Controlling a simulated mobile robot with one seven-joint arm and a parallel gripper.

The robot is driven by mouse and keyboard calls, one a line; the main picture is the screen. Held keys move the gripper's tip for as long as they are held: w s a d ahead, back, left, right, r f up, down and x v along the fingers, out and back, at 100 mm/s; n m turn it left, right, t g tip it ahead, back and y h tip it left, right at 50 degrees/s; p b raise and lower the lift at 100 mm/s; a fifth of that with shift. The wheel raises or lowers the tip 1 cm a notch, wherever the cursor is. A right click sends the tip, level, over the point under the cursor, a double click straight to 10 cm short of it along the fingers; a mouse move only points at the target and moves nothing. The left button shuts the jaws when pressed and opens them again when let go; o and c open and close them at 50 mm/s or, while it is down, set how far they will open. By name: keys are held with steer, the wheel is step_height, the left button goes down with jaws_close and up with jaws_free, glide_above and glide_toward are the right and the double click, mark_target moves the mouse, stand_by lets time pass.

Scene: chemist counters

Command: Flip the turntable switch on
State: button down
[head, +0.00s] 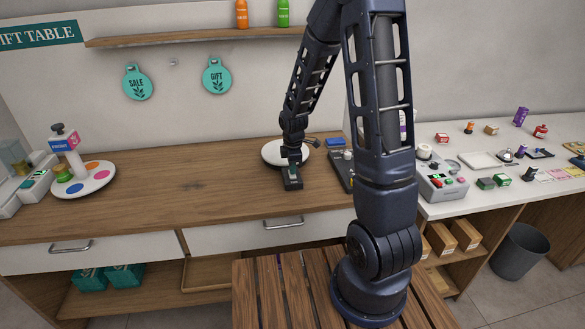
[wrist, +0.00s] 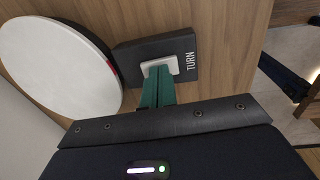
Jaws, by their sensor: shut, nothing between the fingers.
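The turntable shows as a white round disc (wrist: 58,62) at the left of the wrist view, and in the head view as a white disc (head: 272,153) partly hidden behind my arm. A dark box marked TURN (wrist: 188,52) sits beside it, with a pale rocker switch (wrist: 160,63) on top. In the head view the box (head: 294,185) lies under my gripper (head: 292,170). My gripper (wrist: 159,74) is shut and empty, its teal fingertips at the near edge of the rocker. I cannot tell whether they touch it or which way the rocker is tipped.
A grey device with buttons (head: 443,187) stands on the right counter among several small items. A round stand with coloured dots (head: 98,180) is at the left. The wooden counter (head: 180,190) between it and my gripper is clear. A shelf with bottles (head: 190,35) hangs above.

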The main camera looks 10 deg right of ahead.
steer(key=shift+r, duration=0.15)
step_height(320, 180, up, 14)
steer(key=s, duration=0.2)
steer(key=shift+f, duration=0.2)
steer(key=shift+w, duration=0.15)
stand_by(0.4)
steer(key=shift+w+a, duration=0.1)
steer(key=shift+w, duration=0.4)
steer(key=shift+f, duration=0.1)
glide_toward(293, 177)
steer(key=w+f, duration=0.1)
steer(key=f, duration=0.1)
steer(key=w+f, duration=0.1)
steer(key=f, duration=0.1)
steer(key=w+f, duration=0.1)
steer(key=f, duration=0.1)
steer(key=shift+w+f, duration=0.15)
steer(key=shift+w, duration=0.25)
stand_by(0.3)
